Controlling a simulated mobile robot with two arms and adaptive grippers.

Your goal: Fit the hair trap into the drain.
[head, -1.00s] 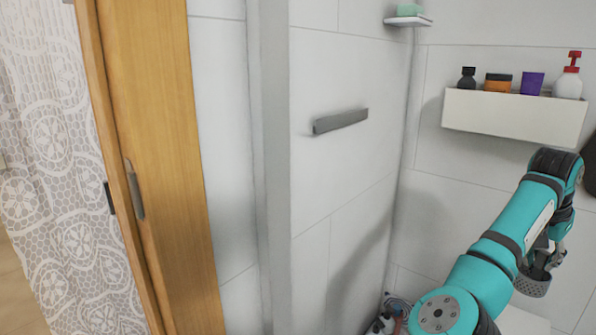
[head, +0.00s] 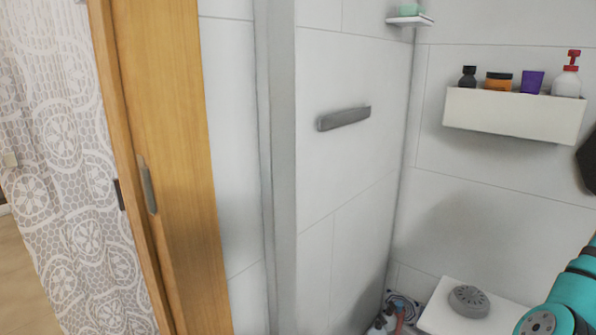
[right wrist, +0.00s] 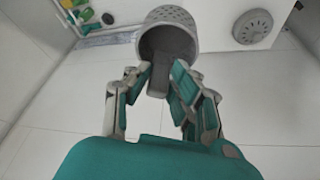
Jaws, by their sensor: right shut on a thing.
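The hair trap (right wrist: 168,38) is a grey cup with small holes, seen in the right wrist view with its open mouth towards the camera. My right gripper (right wrist: 160,80) is shut on the tab at its near edge and holds it up, off any surface. In the head view the right gripper is out of sight; only part of my teal right arm shows at the lower right. A grey round slotted disc, like a drain cover, lies on a white ledge (head: 436,316); the disc (head: 468,300) also shows in the wrist view (right wrist: 253,27). I cannot make out the drain opening. My left gripper is not in view.
A white wall shelf (head: 505,113) holds several bottles and jars. Bottles (head: 383,322) stand in the lower corner beside the ledge. A grey bar (head: 343,118) is on the tiled wall. A wooden door frame (head: 165,150) and patterned curtain (head: 65,180) are at left.

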